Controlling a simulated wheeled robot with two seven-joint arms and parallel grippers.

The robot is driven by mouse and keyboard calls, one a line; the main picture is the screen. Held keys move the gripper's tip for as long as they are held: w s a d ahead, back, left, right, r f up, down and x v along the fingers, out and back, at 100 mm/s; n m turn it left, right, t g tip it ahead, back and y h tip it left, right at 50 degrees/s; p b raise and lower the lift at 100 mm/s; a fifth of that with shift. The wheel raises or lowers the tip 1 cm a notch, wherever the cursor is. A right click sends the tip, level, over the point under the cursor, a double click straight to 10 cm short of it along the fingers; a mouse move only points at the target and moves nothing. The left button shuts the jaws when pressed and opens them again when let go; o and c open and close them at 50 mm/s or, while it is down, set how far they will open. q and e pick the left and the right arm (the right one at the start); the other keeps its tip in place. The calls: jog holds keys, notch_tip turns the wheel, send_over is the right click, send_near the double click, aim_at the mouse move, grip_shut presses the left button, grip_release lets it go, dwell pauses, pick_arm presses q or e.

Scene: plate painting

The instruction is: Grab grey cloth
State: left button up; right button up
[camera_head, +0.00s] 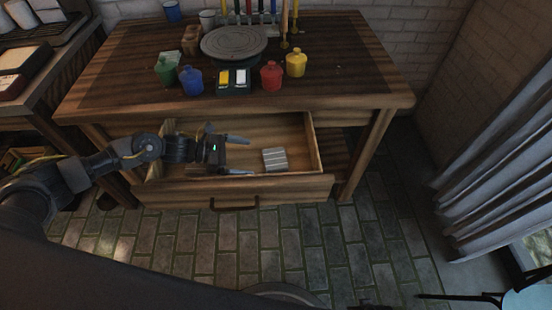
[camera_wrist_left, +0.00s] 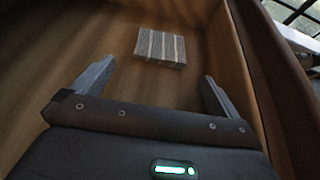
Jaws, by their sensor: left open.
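The grey cloth (camera_head: 275,160) is a folded, striped square lying on the floor of the open drawer (camera_head: 318,150), right of its middle. It also shows in the left wrist view (camera_wrist_left: 160,47), ahead of the fingers. My left gripper (camera_head: 240,156) is open and empty, inside or just over the drawer, to the left of the cloth. Its two fingers are spread wide, and a gap separates them from the cloth. In the left wrist view the fingers (camera_wrist_left: 153,82) point toward the cloth, which lies beyond their tips. My right gripper does not show.
The drawer's front with its handle (camera_head: 235,204) and its side walls surround the cloth. On the table above (camera_head: 340,75) stand a round grey turntable (camera_head: 234,42) and several paint jars, one red (camera_head: 271,76). Curtains (camera_head: 505,165) hang at the right.

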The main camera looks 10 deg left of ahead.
aim_at(268, 159)
pick_arm(q)
jog(key=x, duration=0.6)
jog(key=shift+p, duration=0.35)
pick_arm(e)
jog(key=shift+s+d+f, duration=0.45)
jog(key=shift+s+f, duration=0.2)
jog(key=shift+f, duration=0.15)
pick_arm(q)
jog(key=shift+r, duration=0.1)
jog(key=c, duration=0.9)
jog(key=shift+c, duration=0.6)
jog(key=shift+r, duration=0.1)
